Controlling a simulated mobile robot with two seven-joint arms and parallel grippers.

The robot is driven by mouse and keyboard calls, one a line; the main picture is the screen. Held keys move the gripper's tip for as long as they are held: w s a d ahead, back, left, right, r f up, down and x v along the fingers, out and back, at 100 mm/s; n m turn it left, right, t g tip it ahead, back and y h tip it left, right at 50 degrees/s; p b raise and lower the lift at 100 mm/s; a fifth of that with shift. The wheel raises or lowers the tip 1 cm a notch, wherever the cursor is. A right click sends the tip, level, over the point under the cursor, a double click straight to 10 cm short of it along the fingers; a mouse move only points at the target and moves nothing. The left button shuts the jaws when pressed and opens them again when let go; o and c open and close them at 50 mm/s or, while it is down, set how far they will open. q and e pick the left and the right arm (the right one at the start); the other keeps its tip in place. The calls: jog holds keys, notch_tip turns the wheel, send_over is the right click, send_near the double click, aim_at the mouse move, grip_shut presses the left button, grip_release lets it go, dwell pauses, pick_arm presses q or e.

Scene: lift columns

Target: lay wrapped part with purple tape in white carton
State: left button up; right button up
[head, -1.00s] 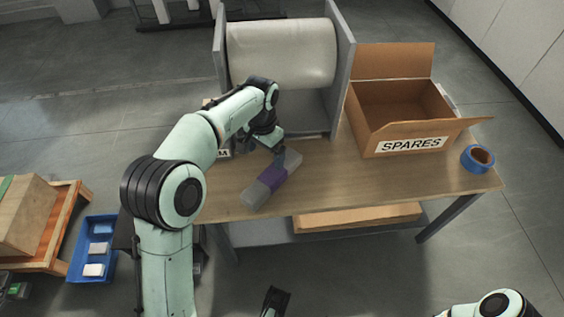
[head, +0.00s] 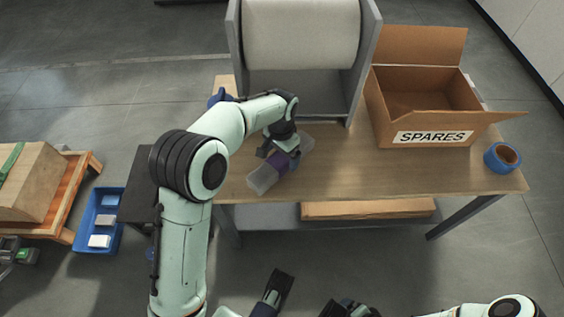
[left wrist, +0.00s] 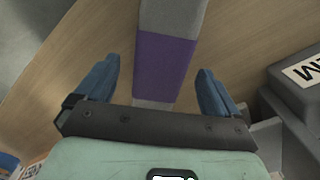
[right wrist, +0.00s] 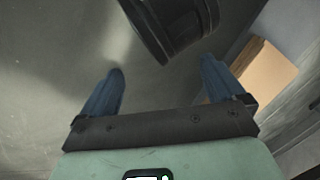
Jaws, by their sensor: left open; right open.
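The wrapped part (head: 264,179) is a long, pale grey, translucent-looking bundle with a purple tape band round its middle. It lies slantwise on the wooden table, left of centre. My left gripper (head: 284,160) is open over it. In the left wrist view the wrapped part (left wrist: 170,14) runs between the two spread blue fingers, with the purple tape (left wrist: 163,68) just ahead of them and a gap on each side. My right gripper (right wrist: 160,82) is open and empty, low in front of the table. I see no white carton; the open box in view is brown.
The open brown box marked SPARES (head: 432,137) stands at the table's right, with a blue tape roll (head: 502,158) beside it. A large wrap roll (head: 300,32) in a grey stand is at the back. A dark grey labelled object (left wrist: 300,85) sits near my left gripper. Table front is clear.

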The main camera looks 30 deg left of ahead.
pick_arm(q)
notch_tip(320, 180, down, 2)
jog(key=shift+f, duration=0.2)
jog(key=shift+r, duration=0.2)
jog(key=c, duration=1.6)
